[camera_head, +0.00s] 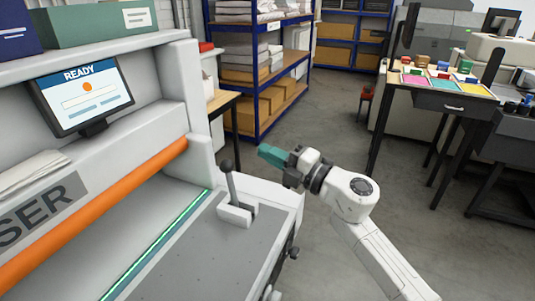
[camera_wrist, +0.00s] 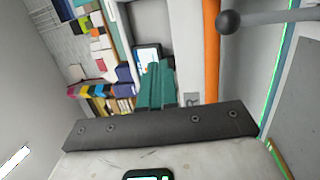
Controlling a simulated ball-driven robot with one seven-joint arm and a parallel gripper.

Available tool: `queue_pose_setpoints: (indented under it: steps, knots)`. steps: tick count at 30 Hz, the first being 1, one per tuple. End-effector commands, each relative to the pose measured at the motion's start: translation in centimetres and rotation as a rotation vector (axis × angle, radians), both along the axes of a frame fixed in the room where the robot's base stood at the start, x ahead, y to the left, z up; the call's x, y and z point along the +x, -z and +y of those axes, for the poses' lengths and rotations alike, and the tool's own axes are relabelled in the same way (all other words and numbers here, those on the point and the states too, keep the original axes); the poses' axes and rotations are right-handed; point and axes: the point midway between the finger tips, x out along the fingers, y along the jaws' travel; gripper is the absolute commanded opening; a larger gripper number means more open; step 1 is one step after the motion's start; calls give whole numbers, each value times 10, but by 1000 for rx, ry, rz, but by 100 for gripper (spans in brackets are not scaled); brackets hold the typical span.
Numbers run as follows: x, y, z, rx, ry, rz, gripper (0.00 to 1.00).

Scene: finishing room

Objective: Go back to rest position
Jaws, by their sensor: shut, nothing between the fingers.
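My gripper (camera_head: 272,154) is shut and empty, with teal fingers. In the head view it is in the air near the black-knobbed lever (camera_head: 231,184), a little to the right of it and apart from it. My white arm reaches in from the lower right. In the wrist view the shut fingers of my gripper (camera_wrist: 157,72) show at the middle, and the lever's round knob (camera_wrist: 230,21) shows at the top right.
The creaser machine (camera_head: 150,70) with an orange bar and a READY screen (camera_head: 83,95) fills the left. Blue shelving (camera_head: 257,100) with paper and boxes stands behind. A table (camera_head: 440,101) with coloured items is at the right. Grey floor (camera_head: 330,125) lies open between them.

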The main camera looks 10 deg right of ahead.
Motion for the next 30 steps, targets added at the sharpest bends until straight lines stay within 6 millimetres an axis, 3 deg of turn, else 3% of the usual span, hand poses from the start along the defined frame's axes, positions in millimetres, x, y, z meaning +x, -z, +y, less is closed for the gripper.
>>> queue_pose_setpoints:
  steps: [5,10,13,16,20,23,26,30]
  knots:
    - [0,-1,0,15,8,0,0]
    - [1,-20,-10,219,135,13,0]
    - [-1,-24,-34,422,284,67,0]
    - [-10,-6,-67,622,447,166,0]
    - [-34,44,-106,834,658,351,0]
    - [-64,96,-130,959,817,525,0]
    - [-104,151,-145,1045,964,713,0]
    - [-171,220,-154,1103,1145,979,0]
